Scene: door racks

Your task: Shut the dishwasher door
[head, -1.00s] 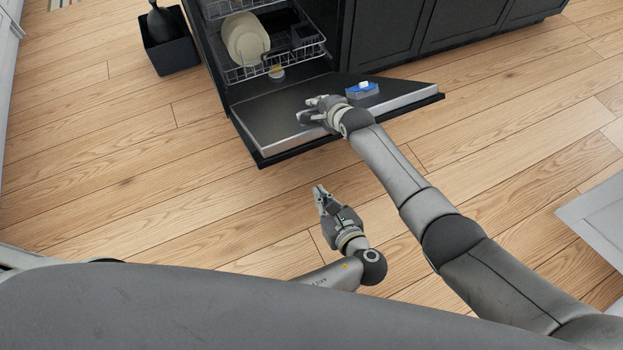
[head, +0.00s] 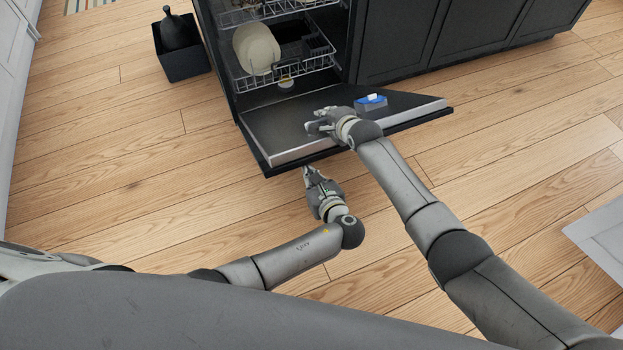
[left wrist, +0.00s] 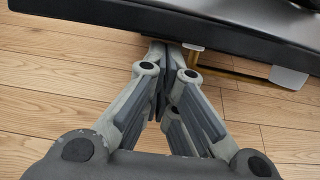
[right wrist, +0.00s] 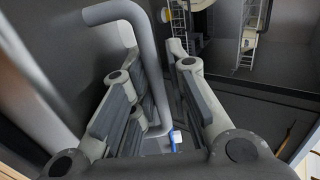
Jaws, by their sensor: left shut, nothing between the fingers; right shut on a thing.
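The dishwasher door (head: 290,133) hangs open, tilted low over the floor, with its dark inner face up. My right gripper (head: 312,126) is over its inner face near the front edge. In the right wrist view, this gripper (right wrist: 165,90) is shut with a bent grey bar (right wrist: 150,60) between its fingers; where the bar joins the door is hidden. My left gripper (head: 307,171) is shut and empty, just in front of the door's front edge. In the left wrist view, its closed tips (left wrist: 165,52) are close to the dark door edge (left wrist: 180,20); contact is unclear.
The dishwasher's open interior holds a lower rack (head: 285,72) with a pale plate (head: 257,48). A blue-and-white item (head: 371,102) is on the door's inner face. Dark cabinets (head: 430,35) adjoin on the right, and a black bin (head: 182,52) stands left. The floor in front is free.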

